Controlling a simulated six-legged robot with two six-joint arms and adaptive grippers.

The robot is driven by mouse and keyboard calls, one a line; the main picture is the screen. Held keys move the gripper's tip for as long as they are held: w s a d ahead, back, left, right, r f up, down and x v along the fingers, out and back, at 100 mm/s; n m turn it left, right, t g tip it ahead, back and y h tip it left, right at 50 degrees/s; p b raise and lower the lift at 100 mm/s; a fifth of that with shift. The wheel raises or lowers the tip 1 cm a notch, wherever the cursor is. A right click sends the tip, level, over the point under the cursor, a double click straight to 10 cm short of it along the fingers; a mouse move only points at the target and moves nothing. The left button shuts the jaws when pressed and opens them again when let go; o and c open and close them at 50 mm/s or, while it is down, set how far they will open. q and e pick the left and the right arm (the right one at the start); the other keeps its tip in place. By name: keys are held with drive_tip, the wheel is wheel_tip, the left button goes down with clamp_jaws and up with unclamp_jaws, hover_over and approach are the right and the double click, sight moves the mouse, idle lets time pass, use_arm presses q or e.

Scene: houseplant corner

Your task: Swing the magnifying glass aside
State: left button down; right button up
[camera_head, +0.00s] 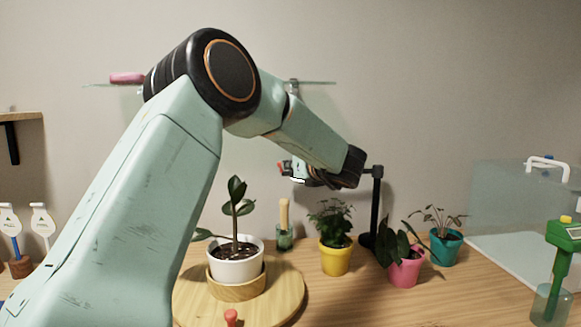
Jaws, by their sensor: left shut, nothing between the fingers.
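A black stand post (376,205) rises at the back of the table, right of the yellow pot, with a joint at its top. The magnifying glass's lens is not clearly visible; my left arm's wrist covers the area beside the top of the post. My left gripper (296,177) is at the far end of my left arm, left of the post top, above the plants. It is partly hidden by the wrist and is shut with nothing in it. I cannot tell whether it touches the magnifying glass. My right gripper is out of view.
A white-potted plant (235,270) stands on a round wooden board (290,295). Plants in yellow (335,260), pink (402,272) and teal (445,249) pots stand near the post. A green-topped tool (562,240) stands at right.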

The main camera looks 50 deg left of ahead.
use_arm(q)
drive_tip(key=s+v, duration=0.2)
drive_tip(key=v, duration=0.7)
drive_tip(key=shift+a, duration=0.2)
drive_tip(key=shift+d+r, duration=0.15)
